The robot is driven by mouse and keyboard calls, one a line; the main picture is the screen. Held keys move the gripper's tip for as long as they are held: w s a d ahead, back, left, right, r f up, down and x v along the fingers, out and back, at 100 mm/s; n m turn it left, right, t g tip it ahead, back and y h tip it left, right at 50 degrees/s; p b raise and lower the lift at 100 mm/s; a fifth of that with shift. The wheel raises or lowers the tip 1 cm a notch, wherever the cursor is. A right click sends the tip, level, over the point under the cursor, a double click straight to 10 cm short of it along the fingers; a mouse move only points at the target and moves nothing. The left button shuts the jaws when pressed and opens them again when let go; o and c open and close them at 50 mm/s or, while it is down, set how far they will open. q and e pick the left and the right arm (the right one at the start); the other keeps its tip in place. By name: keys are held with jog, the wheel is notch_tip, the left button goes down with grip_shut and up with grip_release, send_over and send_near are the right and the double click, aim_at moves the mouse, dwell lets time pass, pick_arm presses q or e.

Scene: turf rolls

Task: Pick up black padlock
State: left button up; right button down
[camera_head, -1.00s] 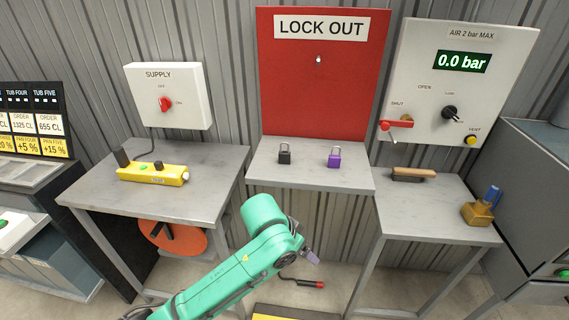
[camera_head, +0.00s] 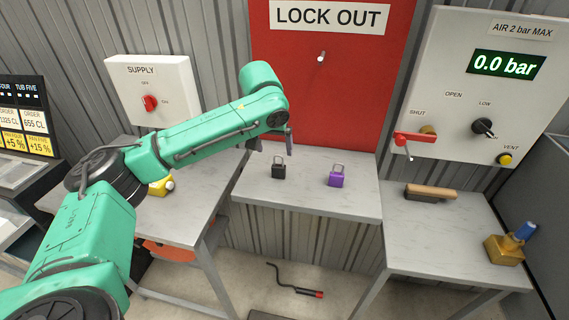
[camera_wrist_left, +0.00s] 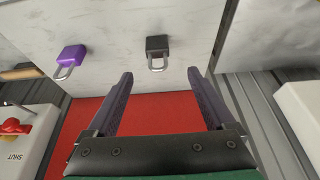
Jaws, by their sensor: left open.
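In the left wrist view, the two fingers of my left gripper (camera_wrist_left: 159,82) are spread and empty. The black padlock (camera_wrist_left: 157,47) lies beyond the fingertips, roughly centred between them. The purple padlock (camera_wrist_left: 71,57) is to the left there. My right gripper is not in view.
The red LOCK OUT board (camera_head: 330,80) with a small peg rises behind the shelf. A supply box (camera_head: 150,92) is at left, above a table. At right, a side table holds a wooden-handled brush (camera_head: 431,192) and a brass block with a blue top (camera_head: 509,245).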

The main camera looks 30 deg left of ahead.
aim_at(278, 166)
pick_arm(q)
jog(key=f, duration=0.2)
jog(key=f+p, duration=0.1)
jog(key=f, duration=0.1)
jog(key=shift+w+a+f, duration=0.1)
jog(key=shift+w+a, duration=0.05)
jog(key=shift+a, duration=0.2)
jog(key=x, duration=0.2)
jog(key=p+x, duration=0.1)
jog(key=x, duration=0.1)
jog(key=d+p+x, duration=0.1)
jog(key=x, duration=0.1)
jog(key=shift+w, duration=0.45)
jog(key=shift+s+a, duration=0.1)
jog(key=shift+c, duration=0.9)
jog(key=c, duration=0.5)
grip_shut()
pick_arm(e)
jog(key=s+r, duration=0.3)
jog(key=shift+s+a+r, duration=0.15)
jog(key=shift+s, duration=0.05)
